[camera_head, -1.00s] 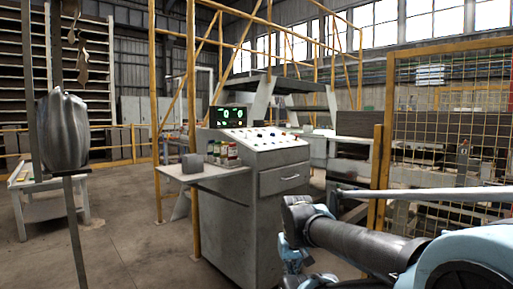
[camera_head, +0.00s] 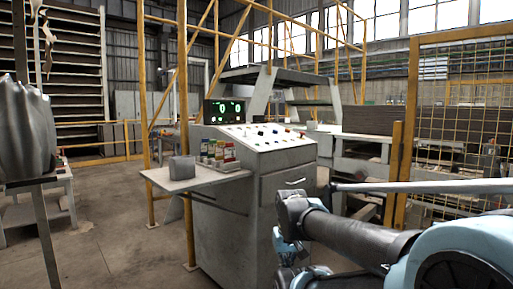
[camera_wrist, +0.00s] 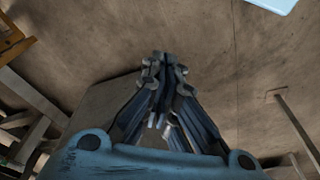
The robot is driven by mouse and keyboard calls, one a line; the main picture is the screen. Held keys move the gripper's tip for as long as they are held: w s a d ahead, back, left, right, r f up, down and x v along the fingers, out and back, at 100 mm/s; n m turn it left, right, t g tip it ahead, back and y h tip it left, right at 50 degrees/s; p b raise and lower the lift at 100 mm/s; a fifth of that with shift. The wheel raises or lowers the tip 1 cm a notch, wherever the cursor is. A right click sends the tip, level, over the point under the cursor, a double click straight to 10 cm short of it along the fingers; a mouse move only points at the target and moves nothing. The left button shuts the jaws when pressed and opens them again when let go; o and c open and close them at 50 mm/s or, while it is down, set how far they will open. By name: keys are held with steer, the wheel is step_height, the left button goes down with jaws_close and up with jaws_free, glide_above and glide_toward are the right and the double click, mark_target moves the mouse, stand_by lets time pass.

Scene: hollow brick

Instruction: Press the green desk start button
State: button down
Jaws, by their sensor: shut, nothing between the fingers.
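The grey control desk (camera_head: 240,215) stands at the centre of the head view. Its sloped white top panel (camera_head: 262,143) carries several small buttons and knobs. They are too small to tell surely which one is the green start button. A dark screen (camera_head: 224,111) with green readouts stands at the back of the panel. My gripper (camera_wrist: 165,65) shows in the wrist view with its fingers together and empty, above bare floor. The desk's button panel does not show in that view. In the head view my arm is to the right of the desk, apart from the panel.
A side shelf (camera_head: 180,180) on the desk's left holds a grey block (camera_head: 181,168) and several small jars (camera_head: 219,152). A yellow post (camera_head: 186,220) stands close by. A yellow mesh fence (camera_head: 463,110) is at right. Concrete floor (camera_head: 110,235) at left is open.

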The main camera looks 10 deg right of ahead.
step_height(320, 180, up, 44)
steer(key=m+t+y, duration=0.3)
steer(key=m+t, duration=0.5)
steer(key=t, duration=0.2)
glide_above(257, 144)
steer(key=s+d, duration=0.2)
steer(key=d, duration=0.2)
steer(key=shift+a+r, duration=0.15)
steer(key=shift+a, duration=0.05)
steer(key=shift+n, duration=0.3)
steer(key=shift+w+a+f, duration=0.25)
steer(key=shift+w+f, duration=0.05)
steer(key=shift+f, duration=1.1)
steer(key=shift+w+a+f, duration=0.25)
steer(key=shift+w+f, duration=0.1)
steer(key=shift+f, duration=1.1)
steer(key=shift+w+a+f, duration=0.25)
steer(key=shift+w+f, duration=0.05)
steer(key=shift+f, duration=1.1)
steer(key=shift+f, duration=0.1)
steer(key=shift+f, duration=0.25)
